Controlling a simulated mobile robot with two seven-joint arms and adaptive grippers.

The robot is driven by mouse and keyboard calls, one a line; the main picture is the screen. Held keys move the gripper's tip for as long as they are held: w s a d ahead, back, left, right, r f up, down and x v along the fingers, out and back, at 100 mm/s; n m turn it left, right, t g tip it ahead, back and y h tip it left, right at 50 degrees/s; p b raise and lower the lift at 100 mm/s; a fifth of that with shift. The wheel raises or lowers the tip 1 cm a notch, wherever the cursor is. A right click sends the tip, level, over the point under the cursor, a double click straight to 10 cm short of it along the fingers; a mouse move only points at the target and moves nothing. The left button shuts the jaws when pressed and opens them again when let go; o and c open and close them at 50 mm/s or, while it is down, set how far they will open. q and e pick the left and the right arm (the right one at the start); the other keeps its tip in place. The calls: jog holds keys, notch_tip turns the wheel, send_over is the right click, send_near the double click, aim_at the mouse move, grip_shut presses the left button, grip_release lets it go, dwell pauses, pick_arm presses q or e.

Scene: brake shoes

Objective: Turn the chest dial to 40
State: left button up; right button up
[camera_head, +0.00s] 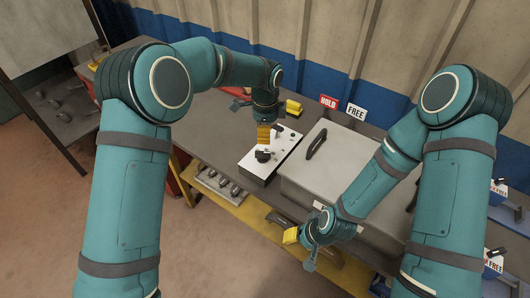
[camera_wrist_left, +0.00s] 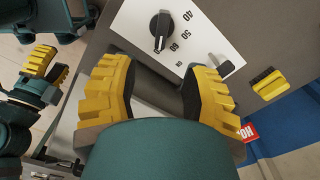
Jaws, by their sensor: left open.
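The chest dial (camera_head: 262,156) is a black knob on a white panel (camera_head: 285,150) at the left end of the grey chest (camera_head: 335,180). In the left wrist view the dial (camera_wrist_left: 161,30) sits beside printed numbers, with 40, 50 and 60 readable. A pale mark shows near its lower end, but I cannot tell its exact setting. My left gripper (camera_head: 263,136) points down above the panel near the dial. In the left wrist view its yellow fingers (camera_wrist_left: 156,85) are apart and empty, below the dial. My right gripper (camera_head: 291,236) is low in front of the chest; its opening is unclear.
The chest lid has a black handle (camera_head: 316,143). A yellow shelf (camera_head: 240,222) with metal parts lies below the table's front edge.

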aim_at(265, 153)
pick_arm(q)
notch_tip(265, 153, down, 10)
jog(key=shift+w+f+b, duration=0.1)
jog(key=shift+b, duration=0.35)
grip_shut()
